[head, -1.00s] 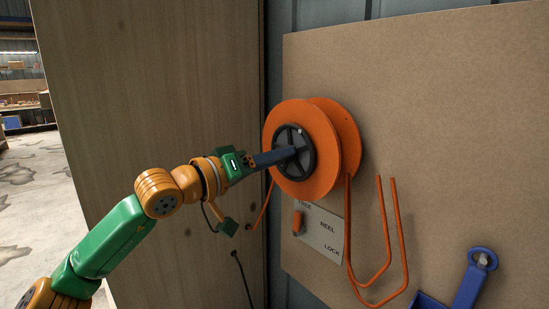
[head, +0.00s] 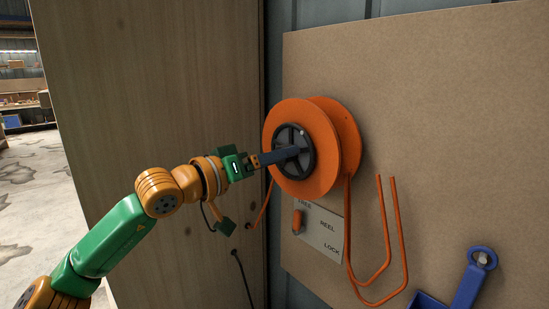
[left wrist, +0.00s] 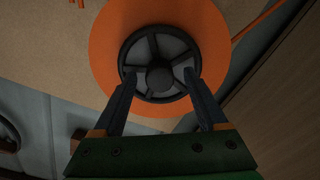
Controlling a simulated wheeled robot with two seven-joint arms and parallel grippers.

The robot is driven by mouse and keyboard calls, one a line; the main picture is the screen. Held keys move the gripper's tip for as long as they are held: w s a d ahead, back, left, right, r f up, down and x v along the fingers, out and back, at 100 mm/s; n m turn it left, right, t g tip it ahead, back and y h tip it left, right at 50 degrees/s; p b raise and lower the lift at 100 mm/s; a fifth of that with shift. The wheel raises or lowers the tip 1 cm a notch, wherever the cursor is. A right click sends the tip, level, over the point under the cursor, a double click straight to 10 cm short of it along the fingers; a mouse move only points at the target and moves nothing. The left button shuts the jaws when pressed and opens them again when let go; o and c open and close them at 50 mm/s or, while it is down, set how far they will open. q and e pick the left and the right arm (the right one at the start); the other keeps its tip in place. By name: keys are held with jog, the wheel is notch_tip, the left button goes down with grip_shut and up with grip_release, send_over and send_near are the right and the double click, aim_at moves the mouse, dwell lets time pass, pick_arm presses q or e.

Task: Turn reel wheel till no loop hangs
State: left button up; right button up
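The orange reel (head: 300,172) stands on the board, with a dark spoked wheel (head: 306,137) at its front centre. The wheel also shows in the left wrist view (left wrist: 160,42). My left gripper (left wrist: 160,78) is open, its two dark fingers apart, the tips in front of the wheel on either side of its round hub. Whether the tips touch the wheel I cannot tell. In the head view the fingers (head: 293,151) reach the wheel's middle from the left. Orange cord (head: 387,230) hangs below and right of the reel in U-shaped bends. My right gripper is not seen.
An orange lever (head: 297,222) stands upright near the word FREE on a plate (head: 322,236) also marked REEL and LOCK. A blue part (head: 468,285) is at the lower right. A wooden panel (head: 170,80) stands behind my left arm. Orange cord also runs down left of the reel.

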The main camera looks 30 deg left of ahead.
pick_arm(q)
jog(key=b+v, duration=0.4)
jog(key=v, duration=0.3)
jog(key=shift+b, duration=0.3)
